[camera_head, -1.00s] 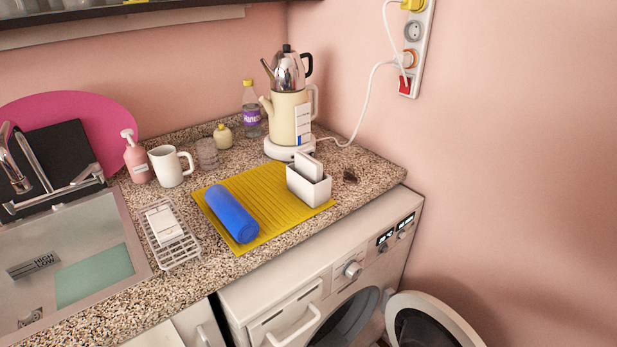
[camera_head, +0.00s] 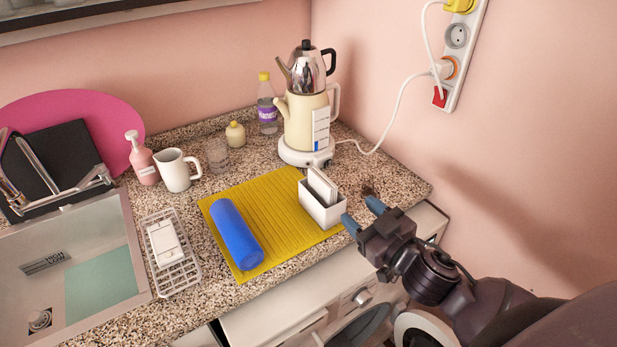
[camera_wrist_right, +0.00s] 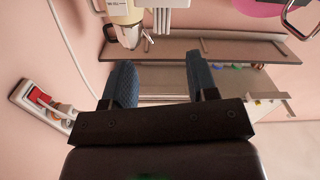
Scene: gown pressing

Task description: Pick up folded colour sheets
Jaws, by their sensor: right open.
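A small white box (camera_head: 321,211) stands at the right end of the yellow mat (camera_head: 262,222). Thin white folded sheets (camera_head: 321,186) stand upright in it and stick out above its rim. My right gripper (camera_head: 363,213) is just right of the box, with two blue fingertips parted and nothing between them. A gap appears to lie between the near fingertip and the box. The right wrist view shows the same open fingers (camera_wrist_right: 161,80); the box cannot be made out there. My left gripper is in neither view.
A blue roll (camera_head: 237,234) lies on the mat. A cream kettle (camera_head: 305,122) with a metal pot on top stands behind the box. A wire rack (camera_head: 177,272) with a white bar is left of the mat. A washing machine (camera_head: 330,312) sits below the counter edge.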

